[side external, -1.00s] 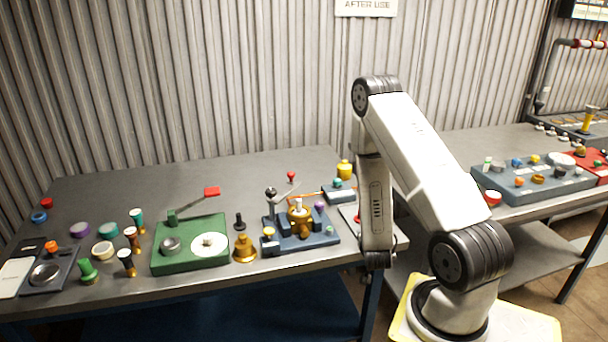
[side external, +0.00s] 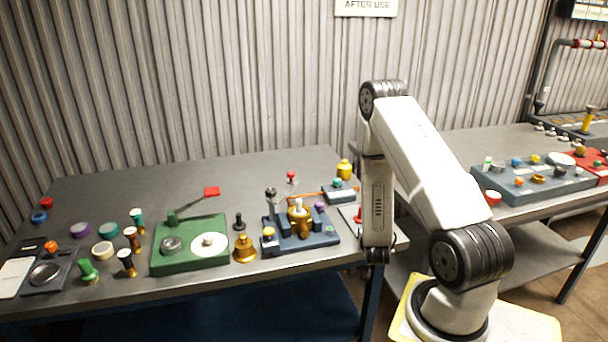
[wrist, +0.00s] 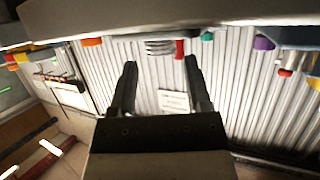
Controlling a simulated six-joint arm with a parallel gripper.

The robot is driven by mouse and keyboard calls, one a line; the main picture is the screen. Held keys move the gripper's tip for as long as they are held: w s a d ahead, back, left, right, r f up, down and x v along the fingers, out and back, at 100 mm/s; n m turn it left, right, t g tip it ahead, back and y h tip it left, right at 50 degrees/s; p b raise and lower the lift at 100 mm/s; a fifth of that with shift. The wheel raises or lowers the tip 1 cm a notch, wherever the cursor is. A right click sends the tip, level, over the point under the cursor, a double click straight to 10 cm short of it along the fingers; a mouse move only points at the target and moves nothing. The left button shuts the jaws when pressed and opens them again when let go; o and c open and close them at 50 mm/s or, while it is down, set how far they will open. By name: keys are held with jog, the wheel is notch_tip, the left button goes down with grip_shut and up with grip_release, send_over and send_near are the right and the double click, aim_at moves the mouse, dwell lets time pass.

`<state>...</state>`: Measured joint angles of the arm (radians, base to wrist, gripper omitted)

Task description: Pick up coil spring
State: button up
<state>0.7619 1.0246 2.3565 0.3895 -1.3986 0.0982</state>
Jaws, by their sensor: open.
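In the wrist view, which shows the bench upside down, a silver ribbed piece that looks like the coil spring (wrist: 159,46) stands at the bench edge. A red piece (wrist: 180,48) is right beside it. My gripper (wrist: 161,72) is open and empty, its two dark fingers pointing toward the spring, with a gap still visible between them. The spring appears between the finger lines, beyond the tips. In the side view I cannot make out the spring or the fingertips; my arm covers that part of the bench's right end.
A light plate (side external: 348,212) with a red part lies beside my forearm. Left of it are a blue-grey fixture (side external: 325,241), a brass bell-shaped piece (side external: 245,250) and a green box (side external: 190,262). A second bench (side external: 540,195) stands at right.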

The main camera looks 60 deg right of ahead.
jog(key=shift+x, duration=2.25)
jog(key=shift+w+r, duration=0.1)
grip_shut()
